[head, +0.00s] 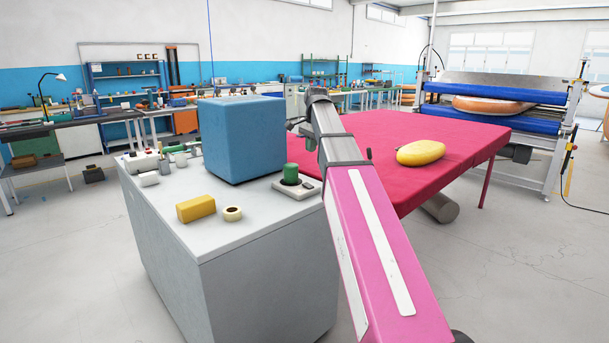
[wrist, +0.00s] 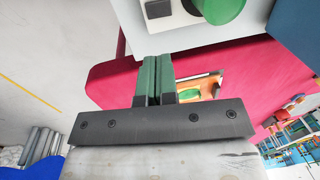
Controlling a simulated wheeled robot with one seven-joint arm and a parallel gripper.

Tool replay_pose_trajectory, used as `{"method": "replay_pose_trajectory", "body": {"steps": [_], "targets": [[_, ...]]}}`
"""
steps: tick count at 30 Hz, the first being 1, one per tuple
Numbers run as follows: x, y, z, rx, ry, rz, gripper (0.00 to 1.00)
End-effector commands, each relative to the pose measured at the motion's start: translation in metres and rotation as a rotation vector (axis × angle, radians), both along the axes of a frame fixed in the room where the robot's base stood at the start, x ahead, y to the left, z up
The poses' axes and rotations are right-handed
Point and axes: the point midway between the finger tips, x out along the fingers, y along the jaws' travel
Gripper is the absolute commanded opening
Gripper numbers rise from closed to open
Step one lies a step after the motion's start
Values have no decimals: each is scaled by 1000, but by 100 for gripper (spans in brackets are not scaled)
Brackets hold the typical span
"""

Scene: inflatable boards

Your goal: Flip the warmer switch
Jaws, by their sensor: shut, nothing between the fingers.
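The warmer is a low white base (head: 294,190) near the right edge of the grey cabinet top, with a green cylinder (head: 291,174) standing on a dark round plate. A small dark switch (head: 308,185) sits on the base, right of the cylinder. In the wrist view the switch (wrist: 158,8) is at the top edge, beside the green cylinder (wrist: 218,8); its position cannot be told. My gripper (wrist: 154,58) is shut and empty, its green fingertips pointing toward the base's edge and apart from the switch. In the head view the arm partly hides the gripper.
A large blue block (head: 242,140) stands left of the warmer. A yellow block (head: 196,208) and a tape roll (head: 232,213) lie in front on the cabinet (head: 245,238). A red-covered table (head: 440,135) with a yellow object (head: 421,153) is behind my arm.

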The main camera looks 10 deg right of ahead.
Motion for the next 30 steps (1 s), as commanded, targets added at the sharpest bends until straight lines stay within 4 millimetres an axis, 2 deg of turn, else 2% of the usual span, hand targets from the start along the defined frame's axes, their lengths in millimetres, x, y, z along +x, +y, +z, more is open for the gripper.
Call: {"method": "replay_pose_trajectory", "body": {"steps": [4, 8, 24, 30], "targets": [[0, 0, 0, 0, 0, -3, 0], [1, 1, -11, 1, 2, -3, 0], [11, 8, -99, 0, 2, -2, 0], [14, 10, -124, 0, 0, -2, 0]]}}
